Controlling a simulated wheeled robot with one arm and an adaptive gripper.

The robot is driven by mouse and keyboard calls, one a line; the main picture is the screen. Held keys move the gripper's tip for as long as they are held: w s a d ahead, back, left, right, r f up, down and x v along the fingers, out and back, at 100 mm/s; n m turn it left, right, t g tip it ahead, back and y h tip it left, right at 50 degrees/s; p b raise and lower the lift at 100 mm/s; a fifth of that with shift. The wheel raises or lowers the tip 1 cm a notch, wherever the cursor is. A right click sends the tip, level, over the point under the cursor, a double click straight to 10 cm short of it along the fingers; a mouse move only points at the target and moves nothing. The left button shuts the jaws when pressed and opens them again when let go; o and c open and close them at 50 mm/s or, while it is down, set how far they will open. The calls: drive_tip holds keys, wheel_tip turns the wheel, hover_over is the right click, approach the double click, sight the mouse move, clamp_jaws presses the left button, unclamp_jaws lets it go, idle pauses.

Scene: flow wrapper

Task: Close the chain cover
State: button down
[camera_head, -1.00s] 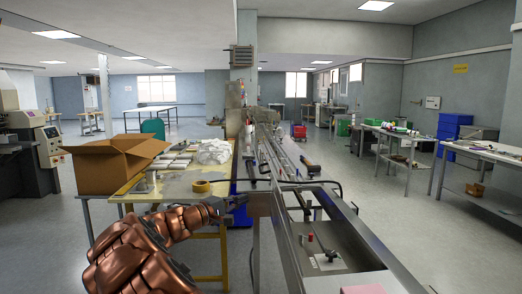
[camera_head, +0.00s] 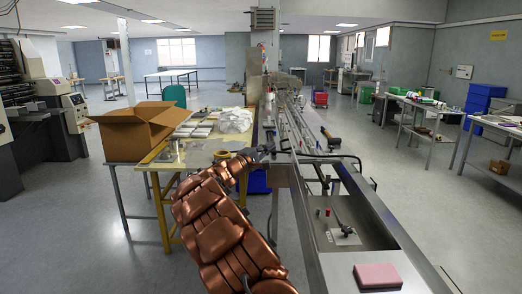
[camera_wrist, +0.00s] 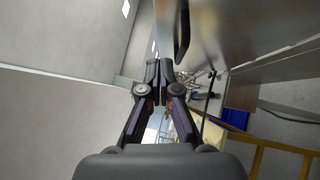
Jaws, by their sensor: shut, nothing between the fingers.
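The long metal flow wrapper (camera_head: 335,262) runs away from me through the middle of the head view. I cannot tell for sure which of its panels is the chain cover. An open bay with a small lever (camera_head: 343,228) shows in its near part.
A pink block (camera_head: 378,275) lies on the machine's near top. Benches (camera_head: 440,108) stand at right.

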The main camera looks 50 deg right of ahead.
drive_tip(key=s+d, duration=0.1)
drive_tip(key=d, duration=0.1)
drive_tip(key=s+d+r+p, duration=0.1)
drive_tip(key=s, duration=0.1)
drive_tip(key=shift+d+r, duration=0.15)
drive_tip(key=shift+d, duration=0.2)
drive_tip(key=shift+s, duration=0.1)
